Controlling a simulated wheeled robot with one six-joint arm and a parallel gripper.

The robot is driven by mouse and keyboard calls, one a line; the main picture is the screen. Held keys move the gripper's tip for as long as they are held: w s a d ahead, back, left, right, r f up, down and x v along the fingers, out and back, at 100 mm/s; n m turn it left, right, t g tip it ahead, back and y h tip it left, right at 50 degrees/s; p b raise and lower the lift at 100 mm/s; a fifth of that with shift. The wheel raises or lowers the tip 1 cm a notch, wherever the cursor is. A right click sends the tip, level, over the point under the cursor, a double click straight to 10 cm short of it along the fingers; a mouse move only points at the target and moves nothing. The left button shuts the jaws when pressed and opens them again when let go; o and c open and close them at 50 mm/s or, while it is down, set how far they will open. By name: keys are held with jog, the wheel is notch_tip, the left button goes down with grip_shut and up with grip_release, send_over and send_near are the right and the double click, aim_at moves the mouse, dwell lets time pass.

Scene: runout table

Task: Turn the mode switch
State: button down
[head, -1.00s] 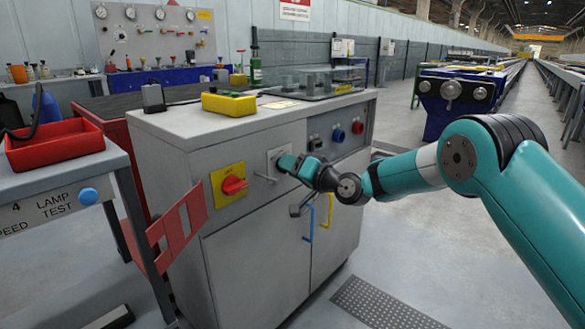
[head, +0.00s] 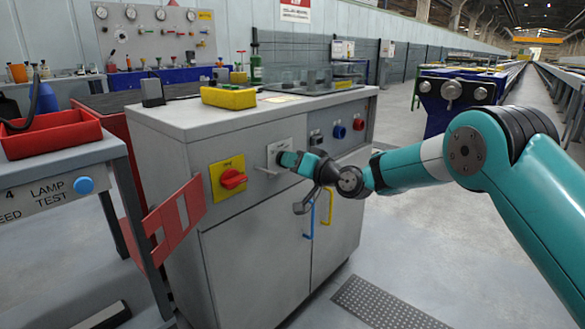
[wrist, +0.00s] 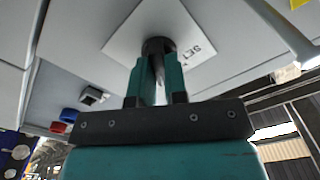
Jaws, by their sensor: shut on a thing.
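The switch (wrist: 158,45) is a dark round knob on a white square plate (wrist: 125,40) with lettering, partly readable as "SET". In the head view the plate (head: 284,144) is on the front of the grey cabinet, and a thin pale lever (head: 264,171) sticks out to its left. My gripper (head: 286,159) is at this plate with its teal fingers shut on the switch. In the wrist view my gripper (wrist: 157,70) has one finger on each side of the knob. The fingers hide much of it in the head view.
Blue (head: 309,221) and yellow (head: 329,207) door handles are below. A red barrier panel (head: 176,222) stands at left.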

jog(key=shift+s+f+n+b, duration=0.1)
jog(key=shift+n+b, duration=7.4)
jog(key=shift+n, duration=0.2)
jog(key=c, duration=1.1)
grip_release()
jog(key=shift+a, duration=0.1)
jog(key=shift+c, duration=0.2)
jog(key=shift+s, duration=0.1)
jog(key=p+v, duration=0.2)
jog(key=v, duration=1.5)
